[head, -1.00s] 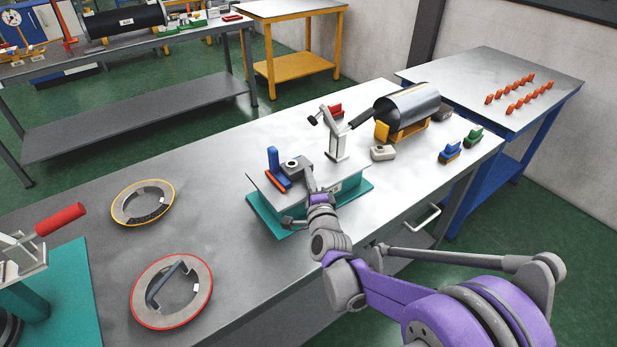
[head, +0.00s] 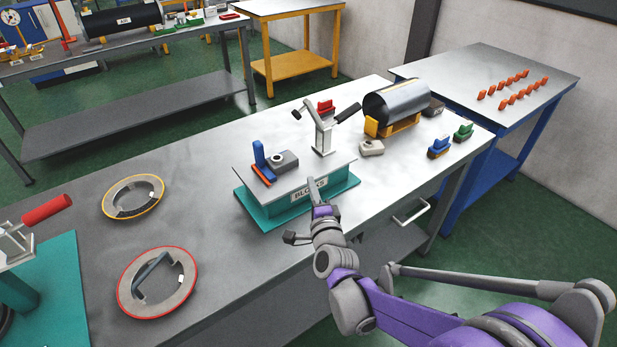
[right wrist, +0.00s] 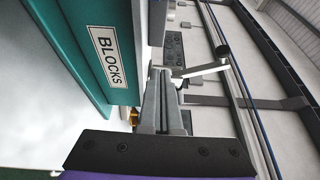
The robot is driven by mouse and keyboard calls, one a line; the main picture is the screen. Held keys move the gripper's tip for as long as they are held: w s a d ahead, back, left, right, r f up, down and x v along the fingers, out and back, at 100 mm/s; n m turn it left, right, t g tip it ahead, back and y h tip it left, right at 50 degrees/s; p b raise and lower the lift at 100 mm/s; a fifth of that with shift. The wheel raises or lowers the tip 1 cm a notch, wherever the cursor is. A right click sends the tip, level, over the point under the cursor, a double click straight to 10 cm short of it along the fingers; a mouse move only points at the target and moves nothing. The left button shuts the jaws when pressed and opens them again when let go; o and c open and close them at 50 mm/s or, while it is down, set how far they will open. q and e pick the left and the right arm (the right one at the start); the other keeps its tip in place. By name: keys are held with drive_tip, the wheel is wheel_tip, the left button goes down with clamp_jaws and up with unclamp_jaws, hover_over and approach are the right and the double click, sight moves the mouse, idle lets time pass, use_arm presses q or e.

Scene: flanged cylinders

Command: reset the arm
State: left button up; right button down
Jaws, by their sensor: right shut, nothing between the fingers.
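My right gripper (head: 314,188) is shut and empty, just in front of the BLOCKS fixture (head: 270,210), a grey-topped stand on a teal base. In the right wrist view its closed fingers (right wrist: 164,105) point past the fixture's label (right wrist: 106,57). On the fixture are a grey block with a round hole (head: 284,161), a blue upright piece (head: 259,154) with an orange strip beside it, and a toggle clamp (head: 323,132) with a black handle. I cannot tell the exact gap between gripper and fixture. My left gripper is not in view.
A dark cylinder (head: 402,100) lies on a yellow cradle at the bench's far end, near small green and blue blocks. Flanged rings with yellow (head: 133,197) and red (head: 157,282) rims lie at left. A red-handled clamp (head: 47,209) stands on teal at far left.

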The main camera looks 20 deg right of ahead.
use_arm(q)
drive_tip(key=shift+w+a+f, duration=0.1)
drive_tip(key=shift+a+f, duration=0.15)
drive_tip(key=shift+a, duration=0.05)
use_arm(e)
drive_tip(key=s, duration=0.4)
drive_tip(key=s+a, duration=0.1)
drive_tip(key=shift+s, duration=0.4)
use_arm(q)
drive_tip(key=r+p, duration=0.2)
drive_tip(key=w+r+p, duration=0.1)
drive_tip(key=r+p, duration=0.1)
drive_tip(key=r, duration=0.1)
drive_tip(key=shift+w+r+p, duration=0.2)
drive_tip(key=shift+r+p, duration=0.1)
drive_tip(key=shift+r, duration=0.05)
use_arm(e)
drive_tip(key=s+f+n+g, duration=0.3)
drive_tip(key=s+n+g, duration=0.3)
drive_tip(key=s+n, duration=0.3)
drive_tip(key=s+d+f+n+g+y, duration=0.1)
drive_tip(key=s+f+n+g, duration=0.2)
drive_tip(key=s, duration=1.1)
drive_tip(key=n+g, duration=0.3)
drive_tip(key=n, duration=0.3)
drive_tip(key=shift+s+d+n+g, duration=0.25)
drive_tip(key=shift+s+n+g, duration=0.05)
drive_tip(key=shift+s+n, duration=0.1)
